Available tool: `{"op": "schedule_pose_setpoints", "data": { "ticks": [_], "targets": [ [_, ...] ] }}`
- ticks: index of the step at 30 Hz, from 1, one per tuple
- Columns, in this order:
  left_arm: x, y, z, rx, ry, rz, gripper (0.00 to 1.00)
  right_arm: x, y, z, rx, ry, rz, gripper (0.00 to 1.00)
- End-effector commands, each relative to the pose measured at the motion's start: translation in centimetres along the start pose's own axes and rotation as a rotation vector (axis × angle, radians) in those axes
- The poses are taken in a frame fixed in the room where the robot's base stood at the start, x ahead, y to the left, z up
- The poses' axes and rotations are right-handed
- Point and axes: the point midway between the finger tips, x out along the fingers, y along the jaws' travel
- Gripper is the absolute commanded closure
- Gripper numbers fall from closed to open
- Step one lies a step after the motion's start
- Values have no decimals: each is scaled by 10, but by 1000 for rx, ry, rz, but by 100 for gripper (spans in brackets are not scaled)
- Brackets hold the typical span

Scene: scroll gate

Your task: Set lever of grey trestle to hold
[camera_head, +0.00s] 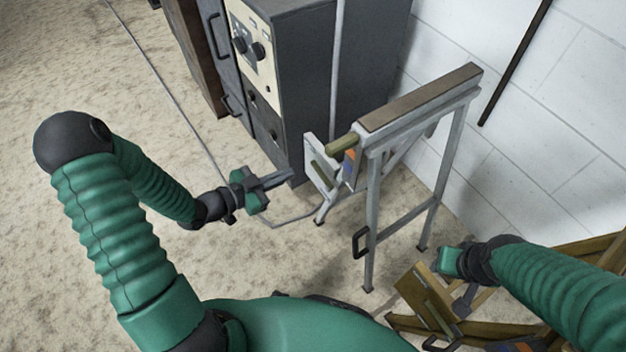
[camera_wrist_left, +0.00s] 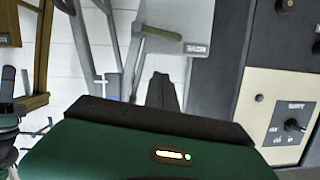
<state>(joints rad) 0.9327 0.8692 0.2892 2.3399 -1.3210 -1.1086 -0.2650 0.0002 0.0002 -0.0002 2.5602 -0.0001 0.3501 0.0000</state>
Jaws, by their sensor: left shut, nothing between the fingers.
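The grey trestle (camera_head: 418,103), with a brown top strip, stands in the middle right of the head view. A pale plate (camera_head: 318,165) at its left end carries an olive lever (camera_head: 343,143). In the left wrist view the olive lever (camera_wrist_left: 160,32) lies nearly level across the plate (camera_wrist_left: 185,15), beside a small label too blurred to read. My left gripper (camera_head: 288,176) is shut and empty, left of the plate and apart from it. My right gripper (camera_head: 464,302) is by a brown wooden trestle; its fingers are unclear.
A dark grey cabinet (camera_head: 300,60) with a cream knob panel (camera_head: 254,55) stands behind, left of the trestle. The brown trestle (camera_head: 425,300) is at lower right. A white block wall (camera_head: 530,110) closes the right. The speckled floor (camera_head: 90,75) at left is largely clear.

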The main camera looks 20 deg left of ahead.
Motion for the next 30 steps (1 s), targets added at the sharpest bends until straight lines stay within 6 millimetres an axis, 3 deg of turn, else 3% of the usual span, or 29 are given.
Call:
{"op": "schedule_pose_setpoints", "data": {
  "ticks": [14,28,30],
  "targets": [
    [7,1,1,2,19,3,100,6,0,1,0,1,0,64],
    [103,3,3,1,20,4,100,51,0,12,0,0,0,64],
    [106,2,19,-3,16,0,100,62,0,14,0,0,0,64]
  ]
}}
